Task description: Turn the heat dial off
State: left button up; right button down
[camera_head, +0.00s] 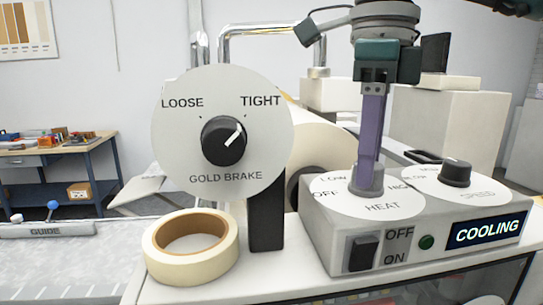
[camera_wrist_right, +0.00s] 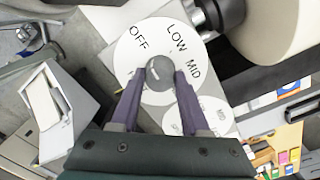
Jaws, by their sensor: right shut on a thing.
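The heat dial has a grey knob (camera_head: 364,187) on a round white plate (camera_head: 384,208) lettered LOW, OFF, HIGH and HEAT, on top of a grey control box (camera_head: 328,240). My right gripper (camera_head: 369,165) points straight down at the knob and is shut on it. In the right wrist view its two purple fingers (camera_wrist_right: 160,80) hold the sides of the knob (camera_wrist_right: 160,68); OFF, LOW and MID show on the plate beyond. I cannot tell where the knob's pointer is. The box's display (camera_head: 487,231) reads COOLING. My left gripper is not in view.
A black speed knob (camera_head: 456,173) stands close to the right of the heat dial. The gold brake dial (camera_head: 223,165) and a tape roll (camera_head: 155,256) stand to the left.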

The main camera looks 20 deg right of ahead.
jog(key=shift+r+n, duration=0.1)
jog(key=shift+n, duration=0.4)
jog(key=shift+c, duration=2)
grip_release()
notch_tip(320, 180, up, 10)
jog(key=p, duration=0.8)
jog(key=shift+w, duration=0.15)
jog(key=shift+d, duration=0.1)
